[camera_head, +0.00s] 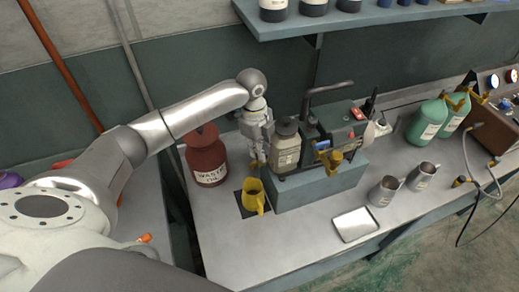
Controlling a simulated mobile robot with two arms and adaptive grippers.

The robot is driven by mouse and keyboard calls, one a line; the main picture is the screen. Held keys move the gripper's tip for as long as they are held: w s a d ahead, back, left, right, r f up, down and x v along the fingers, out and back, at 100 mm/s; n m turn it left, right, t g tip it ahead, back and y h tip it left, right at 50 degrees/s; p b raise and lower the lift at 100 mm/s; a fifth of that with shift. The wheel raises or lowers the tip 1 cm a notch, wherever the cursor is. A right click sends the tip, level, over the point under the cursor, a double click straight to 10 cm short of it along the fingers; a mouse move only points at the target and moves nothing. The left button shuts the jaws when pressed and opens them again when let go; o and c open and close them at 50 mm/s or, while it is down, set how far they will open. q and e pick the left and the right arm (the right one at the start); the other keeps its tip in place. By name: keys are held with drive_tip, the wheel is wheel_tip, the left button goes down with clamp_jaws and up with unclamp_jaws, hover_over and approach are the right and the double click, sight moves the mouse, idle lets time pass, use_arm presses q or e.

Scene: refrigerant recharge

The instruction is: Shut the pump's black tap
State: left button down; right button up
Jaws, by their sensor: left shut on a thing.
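The pump (335,132) is a dark green machine with a black handle, standing on a grey-green block (315,187) on the bench. A cream labelled bottle (286,148) stands at its left end. My left gripper (257,158) points down at that left end, beside the bottle and above a yellow jug (252,197). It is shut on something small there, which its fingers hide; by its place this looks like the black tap. The tap itself cannot be made out. My right gripper is not in view.
A red waste can (206,158) stands just left of my left gripper. Two grey metal jugs (383,191) and a white tray (355,225) are right of the block. Green bottles (427,121) stand farther right. A shelf (370,20) overhangs the back. The front left bench is clear.

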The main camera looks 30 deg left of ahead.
use_arm(q)
drive_tip(key=shift+d+m, duration=0.1)
drive_tip(key=shift+m, duration=0.5)
drive_tip(key=shift+m+g, duration=0.3)
drive_tip(key=shift+m, duration=1.2)
drive_tip(key=shift+m, duration=0.9)
drive_tip(key=c, duration=1.4)
unclamp_jaws()
drive_tip(key=shift+c, duration=0.2)
drive_tip(key=shift+s, duration=0.1)
